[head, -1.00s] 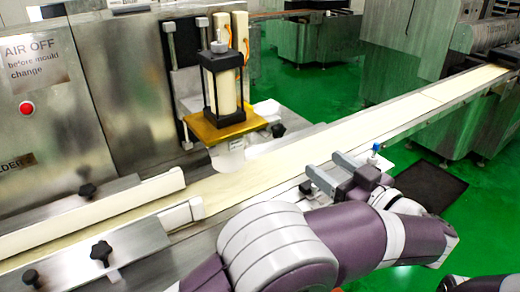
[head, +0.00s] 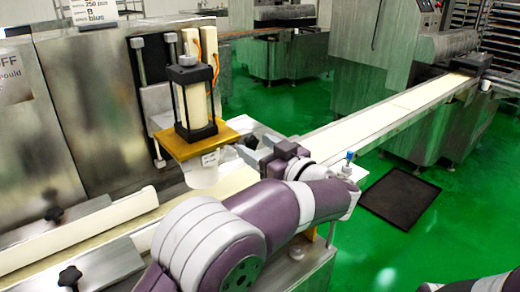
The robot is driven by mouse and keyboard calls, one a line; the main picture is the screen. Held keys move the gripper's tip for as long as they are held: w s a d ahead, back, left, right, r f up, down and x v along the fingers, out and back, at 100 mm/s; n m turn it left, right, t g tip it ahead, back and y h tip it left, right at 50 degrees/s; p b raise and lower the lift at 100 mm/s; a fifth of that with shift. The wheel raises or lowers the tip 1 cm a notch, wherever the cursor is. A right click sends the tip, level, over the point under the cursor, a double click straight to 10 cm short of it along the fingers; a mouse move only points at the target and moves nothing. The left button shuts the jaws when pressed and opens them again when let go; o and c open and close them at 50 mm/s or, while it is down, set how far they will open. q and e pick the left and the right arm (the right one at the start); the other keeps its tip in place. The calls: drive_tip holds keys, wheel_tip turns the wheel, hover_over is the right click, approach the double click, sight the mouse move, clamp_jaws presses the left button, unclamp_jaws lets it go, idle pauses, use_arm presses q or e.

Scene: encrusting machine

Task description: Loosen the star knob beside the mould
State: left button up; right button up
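The whitish mould (head: 201,173) hangs under the gold plate (head: 180,147), below a framed cylinder. The dark star knob (head: 251,142) beside it is small and partly hidden by my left gripper (head: 256,147). The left gripper reaches in from the right, just right of the gold plate, with its two fingers apart around the knob's place. I cannot tell whether the fingers touch the knob. My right gripper is out of view; only a bit of my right arm shows at the bottom right.
A pale conveyor belt (head: 370,122) runs behind my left arm to the back right. Other black knobs (head: 69,276) sit on the lower-left guides. A blue-topped fitting (head: 350,157) stands close to my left wrist. A dark mat (head: 400,198) lies on the green floor.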

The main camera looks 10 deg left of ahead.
use_arm(q)
drive_tip(key=c, duration=0.9)
drive_tip(key=shift+n, duration=0.3)
drive_tip(key=shift+f+n+b, duration=0.1)
drive_tip(key=shift+n+b, duration=0.25)
drive_tip(key=shift+n, duration=0.85)
drive_tip(key=n+b, duration=0.1)
drive_tip(key=n, duration=0.1)
drive_tip(key=shift+n, duration=0.4)
drive_tip(key=n+b, duration=0.3)
drive_tip(key=n, duration=0.2)
drive_tip(key=shift+f+b, duration=0.15)
drive_tip(key=shift+b, duration=0.15)
drive_tip(key=n+b, duration=0.3)
drive_tip(key=n, duration=0.1)
drive_tip(key=shift+n, duration=0.3)
drive_tip(key=shift+n+b, duration=1)
drive_tip(key=shift+n, duration=0.1)
drive_tip(key=shift+r, duration=0.25)
